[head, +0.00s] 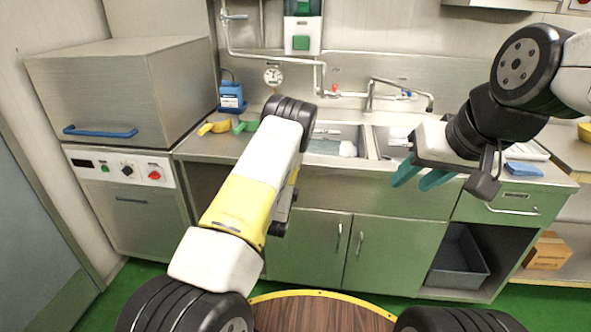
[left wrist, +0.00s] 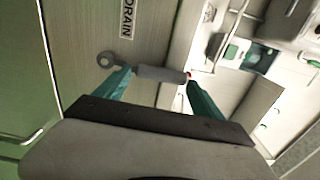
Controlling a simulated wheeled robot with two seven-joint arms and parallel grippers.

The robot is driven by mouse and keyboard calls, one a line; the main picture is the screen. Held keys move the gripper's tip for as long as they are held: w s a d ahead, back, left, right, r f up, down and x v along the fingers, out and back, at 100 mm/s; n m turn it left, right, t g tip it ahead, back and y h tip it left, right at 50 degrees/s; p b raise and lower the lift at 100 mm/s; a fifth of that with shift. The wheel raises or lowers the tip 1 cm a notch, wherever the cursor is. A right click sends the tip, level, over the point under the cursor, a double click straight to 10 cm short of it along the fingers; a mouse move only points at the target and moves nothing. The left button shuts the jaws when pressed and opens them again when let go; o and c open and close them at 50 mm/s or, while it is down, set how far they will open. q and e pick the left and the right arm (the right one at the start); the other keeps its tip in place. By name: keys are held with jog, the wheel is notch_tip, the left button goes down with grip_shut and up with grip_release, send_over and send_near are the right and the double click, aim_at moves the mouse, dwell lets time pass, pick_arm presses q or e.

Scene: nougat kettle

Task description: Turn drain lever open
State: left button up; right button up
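The drain lever (left wrist: 160,74) is a grey handle with a round pivot eye at its left end and a reddish tip at its right end. It shows in the left wrist view beside a "DRAIN" label (left wrist: 129,18) on a metal panel. My left gripper (left wrist: 160,76) has its teal fingers spread, with the lever lying across their tips. I cannot tell whether they touch it. In the head view my left arm hides the left gripper and the lever. My right gripper (head: 420,179) hangs with teal fingers apart, empty, before the right end of the sink counter.
The steel sink (head: 333,145) has a tap (head: 372,95) behind it. Yellow (head: 214,128) and green items lie on the counter at left. A boxy machine (head: 120,90) stands at far left. A wooden round table top (head: 320,312) is close in front.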

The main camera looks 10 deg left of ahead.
pick_arm(q)
jog(key=shift+o, duration=0.2)
jog(key=shift+s, duration=0.1)
jog(key=s, duration=0.7)
jog(key=shift+s+a, duration=0.15)
jog(key=shift+s, duration=0.2)
notch_tip(320, 180, up, 11)
jog(key=w+a+n+g+y, duration=0.1)
jog(key=w+a+n+g, duration=0.15)
jog(key=n, duration=0.55)
jog(key=s+d+r+n+g+h, duration=0.1)
jog(key=s+r+n+g, duration=0.4)
jog(key=r, duration=0.5)
jog(key=s+r+n+g, duration=0.2)
jog(key=s+r, duration=0.3)
jog(key=s, duration=1.1)
jog(key=s+r+n+g+h, duration=0.1)
jog(key=s+r, duration=0.4)
jog(key=s, duration=1.1)
jog(key=shift+d+n+g+h, duration=0.35)
jog(key=shift+n+g, duration=0.3)
jog(key=shift+n, duration=0.35)
